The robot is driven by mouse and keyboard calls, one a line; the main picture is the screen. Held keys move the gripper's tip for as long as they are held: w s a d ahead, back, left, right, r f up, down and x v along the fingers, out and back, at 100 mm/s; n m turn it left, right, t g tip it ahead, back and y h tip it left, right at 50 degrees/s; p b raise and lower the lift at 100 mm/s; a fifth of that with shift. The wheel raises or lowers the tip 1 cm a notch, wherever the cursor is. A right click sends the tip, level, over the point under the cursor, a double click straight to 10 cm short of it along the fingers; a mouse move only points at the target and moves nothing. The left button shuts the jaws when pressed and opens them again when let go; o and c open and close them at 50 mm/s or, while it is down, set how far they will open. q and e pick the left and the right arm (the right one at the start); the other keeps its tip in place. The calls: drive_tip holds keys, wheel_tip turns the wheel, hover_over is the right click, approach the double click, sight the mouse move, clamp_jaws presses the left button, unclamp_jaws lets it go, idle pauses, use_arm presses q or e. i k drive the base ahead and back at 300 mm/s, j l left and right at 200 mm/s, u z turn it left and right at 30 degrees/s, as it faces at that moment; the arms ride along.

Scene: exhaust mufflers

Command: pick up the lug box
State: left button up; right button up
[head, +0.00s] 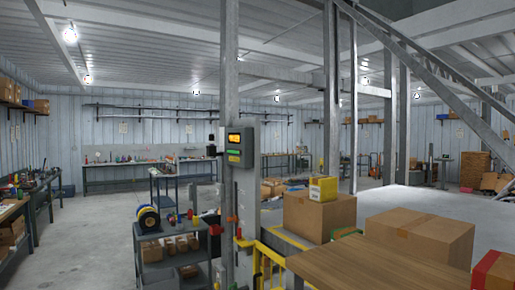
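No thing here can be told for certain as the lug box. A small yellow box (323,189) with a pale label sits on top of a brown cardboard box (318,216) right of centre. A larger closed cardboard box (420,235) stands to its right. Part of another carton (492,271) with a red band shows at the lower right edge. Neither of my grippers is in the head view.
A wooden top (375,268) fills the lower right foreground. A grey post with a control box (240,146) and a yellow rail (262,258) stand near centre. A dark cart (172,252) holds reels and small boxes. The concrete floor (85,240) at left is open.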

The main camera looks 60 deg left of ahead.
sight(322, 189)
drive_tip(key=j+u, duration=0.25)
drive_tip(key=u, duration=0.2)
drive_tip(key=j+u, duration=0.3)
drive_tip(key=u, duration=0.2)
drive_tip(key=j+u, duration=0.1)
drive_tip(key=j, duration=0.3)
drive_tip(key=i+j+u, duration=0.1)
drive_tip(key=j, duration=0.25)
drive_tip(key=i+j, duration=0.15)
drive_tip(key=j, duration=0.25)
drive_tip(key=i+j+u, duration=0.15)
drive_tip(key=j, duration=0.2)
drive_tip(key=j+u, duration=0.1)
drive_tip(key=j, duration=0.3)
drive_tip(key=i+j+z, duration=0.15)
drive_tip(key=z, duration=1.15)
drive_tip(key=k, duration=0.05)
